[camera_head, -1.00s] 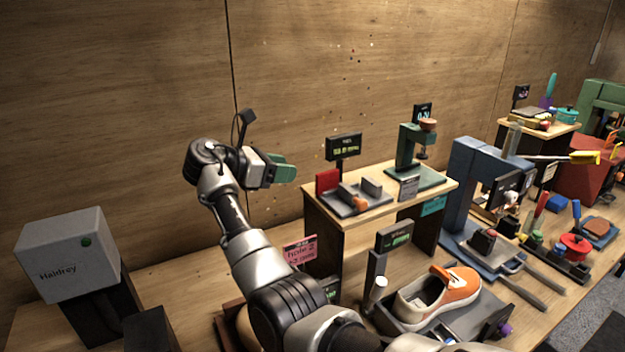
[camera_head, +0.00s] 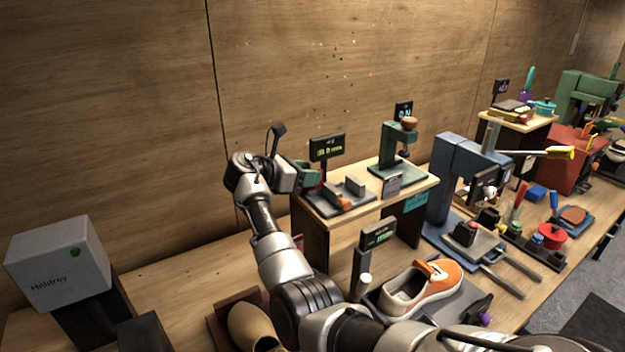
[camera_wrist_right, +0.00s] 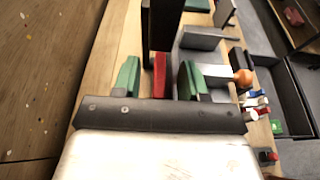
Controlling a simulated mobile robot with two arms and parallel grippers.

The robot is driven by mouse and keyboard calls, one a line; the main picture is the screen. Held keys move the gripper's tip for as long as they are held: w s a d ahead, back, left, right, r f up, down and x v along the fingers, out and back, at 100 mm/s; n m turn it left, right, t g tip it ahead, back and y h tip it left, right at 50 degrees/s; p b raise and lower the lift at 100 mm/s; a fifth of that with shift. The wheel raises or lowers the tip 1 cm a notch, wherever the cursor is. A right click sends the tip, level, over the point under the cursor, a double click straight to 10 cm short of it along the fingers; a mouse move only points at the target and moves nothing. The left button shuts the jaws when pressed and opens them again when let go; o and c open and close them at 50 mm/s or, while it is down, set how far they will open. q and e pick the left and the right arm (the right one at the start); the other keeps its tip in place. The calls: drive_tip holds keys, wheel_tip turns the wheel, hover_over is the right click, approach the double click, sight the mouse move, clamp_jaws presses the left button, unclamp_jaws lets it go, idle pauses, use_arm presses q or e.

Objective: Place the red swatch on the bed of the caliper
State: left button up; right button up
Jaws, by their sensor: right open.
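The red swatch (camera_wrist_right: 160,76) stands upright on the raised wooden shelf. In the head view only a sliver of it (camera_head: 317,188) shows behind my right gripper (camera_head: 304,175). In the right wrist view the green fingers of my right gripper (camera_wrist_right: 158,80) are open, one on each side of the swatch, with a gap to each. The caliper is beside it, with a flat grey bed (camera_head: 327,207), upright grey jaws (camera_head: 355,184) and an orange knob (camera_head: 344,203). The knob also shows in the wrist view (camera_wrist_right: 243,78). My left gripper is not in view.
A small display (camera_head: 327,147) stands behind the caliper. A green press-like gauge (camera_head: 397,150) is to its right on the same shelf (camera_head: 385,203). Below are an orange and white sneaker (camera_head: 425,287) and another display (camera_head: 378,234). A grey box (camera_head: 58,262) is at left.

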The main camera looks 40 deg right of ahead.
drive_tip(key=shift+a, duration=0.15)
drive_tip(key=shift+c, duration=1.2)
clamp_jaws()
drive_tip(key=shift+r, duration=0.1)
